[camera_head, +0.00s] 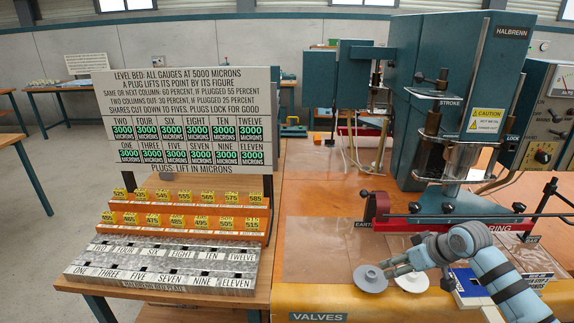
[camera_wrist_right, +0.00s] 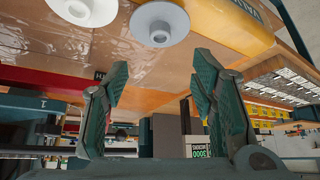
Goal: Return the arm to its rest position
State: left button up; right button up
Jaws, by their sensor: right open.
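My right arm comes in from the lower right of the head view. Its gripper (camera_head: 391,266) is above the front of the orange bench, close to a grey disc with a raised hub (camera_head: 370,279) and a paler disc (camera_head: 412,282). In the right wrist view the fingers (camera_wrist_right: 160,84) are spread apart with nothing between them. The grey disc (camera_wrist_right: 159,24) and part of another disc (camera_wrist_right: 88,8) show at the top of that view, beyond the gap. My left gripper is in neither view.
The teal welding press (camera_head: 452,85) stands behind the arm, with a red bar (camera_head: 378,208) at its base. A bed plate (camera_head: 165,265), orange plug racks (camera_head: 190,218) and a gauge board (camera_head: 190,100) stand left. The sheet-covered bench area (camera_head: 325,250) is mostly clear.

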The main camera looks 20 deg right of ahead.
jog(key=s+a+f+n+g, duration=0.1)
jog(key=s+a+f+g, duration=0.1)
jog(key=s+a+f, duration=1.35)
jog(key=s+a+r+m+h, duration=0.15)
jog(key=s+a, duration=0.25)
jog(key=s, duration=0.7)
jog(key=s+d+f+g, duration=0.1)
jog(key=s+f, duration=0.1)
jog(key=f, duration=0.8)
jog(key=s+d+f+g, duration=0.1)
jog(key=f, duration=1)
jog(key=s+f+g, duration=0.1)
jog(key=s+f, duration=0.9)
jog(key=s, duration=0.3)
jog(key=shift+d+m, duration=0.35)
jog(key=shift+h, duration=0.25)
